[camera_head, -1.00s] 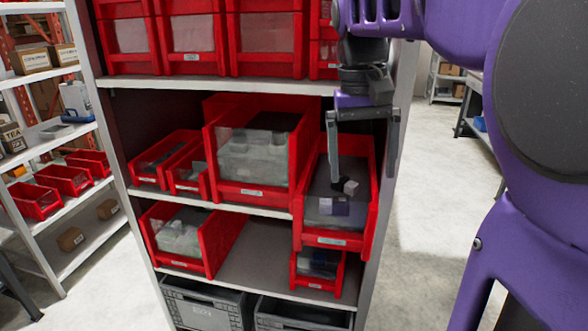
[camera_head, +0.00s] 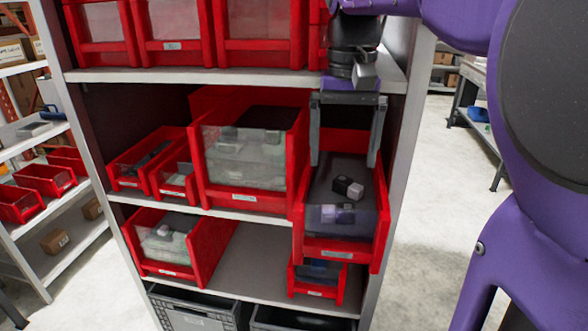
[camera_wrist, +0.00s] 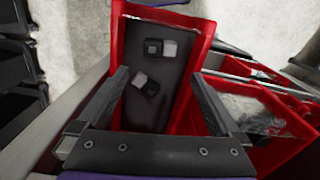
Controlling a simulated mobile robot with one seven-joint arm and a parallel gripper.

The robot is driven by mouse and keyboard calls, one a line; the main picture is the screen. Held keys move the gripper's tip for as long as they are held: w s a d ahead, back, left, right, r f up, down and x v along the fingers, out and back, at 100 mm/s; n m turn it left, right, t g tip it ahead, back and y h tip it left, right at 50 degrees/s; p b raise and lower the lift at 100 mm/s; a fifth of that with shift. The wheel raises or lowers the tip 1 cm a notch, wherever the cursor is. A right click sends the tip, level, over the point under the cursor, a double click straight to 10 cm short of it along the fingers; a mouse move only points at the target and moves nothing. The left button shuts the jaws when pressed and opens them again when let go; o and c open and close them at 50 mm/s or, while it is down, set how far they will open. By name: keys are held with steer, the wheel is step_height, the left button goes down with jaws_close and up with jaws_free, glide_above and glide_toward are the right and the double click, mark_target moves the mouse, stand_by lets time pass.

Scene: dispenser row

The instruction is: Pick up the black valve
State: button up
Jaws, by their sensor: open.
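Two small black parts with pale grey-white ends, matching the black valve, lie in a red bin (camera_head: 299,215) on the right of the middle shelf. One valve (camera_head: 348,187) lies mid-bin; the other (camera_head: 335,214) shows behind the clear front panel. The wrist view shows both, one valve (camera_wrist: 160,48) toward the top and one valve (camera_wrist: 145,84) nearer my fingers. My gripper (camera_head: 343,164) points down over this bin, open and empty, its fingers spread across the bin's width. It also shows in the wrist view (camera_wrist: 160,76). Finger depth relative to the rim is unclear.
A larger red bin (camera_head: 298,165) with a clear front stands just left. The shelf above (camera_head: 190,76) holds more red bins, close to my wrist. A smaller red bin (camera_head: 318,280) sits below. The rack's right upright (camera_head: 398,170) is close beside.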

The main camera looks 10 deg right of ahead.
mark_target(339, 202)
step_height(339, 202, down, 10)
steer(key=shift+r+b, duration=0.15)
steer(key=shift+b, duration=0.7)
steer(key=c, duration=1.3)
steer(key=shift+r, duration=0.1)
steer(key=shift+c, duration=0.2)
